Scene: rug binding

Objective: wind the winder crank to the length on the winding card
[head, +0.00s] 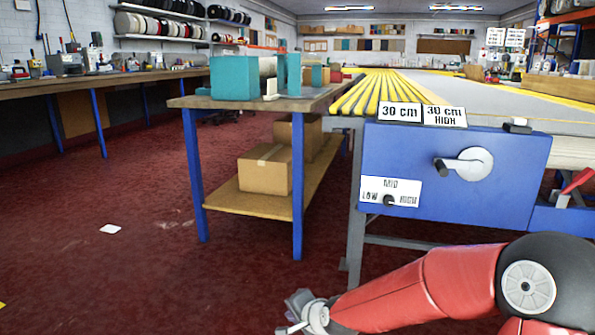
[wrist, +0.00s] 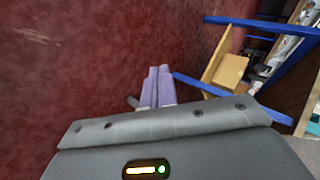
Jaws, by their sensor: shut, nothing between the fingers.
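The winder crank (head: 463,164) is a grey disc with a short arm on the front of a blue housing (head: 500,195); its arm points left to a dark knob. Two white cards stand on the housing's top edge: one reads "30 CM" (head: 400,112), the other "30 CM HIGH" (head: 445,116). Below is a LOW/MID/HIGH plate (head: 405,184) with a dark selector knob (head: 389,201); I cannot tell its setting. My gripper (head: 297,318) is low over the floor, left of and well below the crank. Its purple fingers (wrist: 157,76) are together and empty in the wrist view.
A side table (head: 190,102) with teal blocks stands left of the housing, cardboard boxes (head: 265,170) on its shelf. A red lever (head: 577,181) sits at the far right. A white scrap (head: 110,229) lies on the red floor, which is otherwise mostly clear at left.

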